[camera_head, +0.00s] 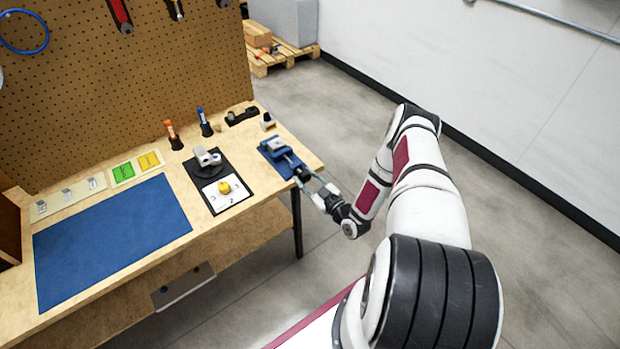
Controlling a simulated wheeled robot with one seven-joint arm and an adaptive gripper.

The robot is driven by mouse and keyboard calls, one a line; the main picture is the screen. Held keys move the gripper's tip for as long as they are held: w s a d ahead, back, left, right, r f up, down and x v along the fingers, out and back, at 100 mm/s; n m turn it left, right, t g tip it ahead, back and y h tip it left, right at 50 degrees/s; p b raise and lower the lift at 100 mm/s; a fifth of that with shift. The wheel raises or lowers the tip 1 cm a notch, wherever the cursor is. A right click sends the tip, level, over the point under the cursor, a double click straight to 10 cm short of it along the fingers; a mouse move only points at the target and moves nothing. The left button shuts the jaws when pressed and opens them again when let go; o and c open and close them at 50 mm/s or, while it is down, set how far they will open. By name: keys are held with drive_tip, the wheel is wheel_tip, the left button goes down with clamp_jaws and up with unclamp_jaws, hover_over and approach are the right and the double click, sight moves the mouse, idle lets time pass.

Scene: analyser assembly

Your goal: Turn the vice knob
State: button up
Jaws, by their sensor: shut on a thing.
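A small blue vice (275,148) sits on a blue base near the right end of the wooden workbench. Its knob end points toward my arm, at the bench's front right edge. My gripper (302,174) reaches in from the right and is shut at the knob end of the vice.
A black board (193,164) with a grey device and a white numbered card with a yellow piece lies left of the vice. A blue mat (110,240) covers the bench's left. Orange (172,134) and blue (205,122) marked tools stand behind. Open floor lies right of the bench.

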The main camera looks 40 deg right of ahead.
drive_tip(key=n+p, duration=0.3)
drive_tip(key=n, duration=0.2)
drive_tip(key=shift+s+r+n+p, duration=0.1)
drive_tip(key=shift+s+n+p, duration=0.05)
drive_tip(key=shift+n+p, duration=0.15)
drive_tip(key=n+p, duration=0.2)
drive_tip(key=n, duration=0.8)
drive_tip(key=shift+h, duration=0.3)
drive_tip(key=n, duration=0.3)
drive_tip(key=shift+n, duration=1.8)
drive_tip(key=o, duration=1.2)
drive_tip(key=shift+c, duration=0.2)
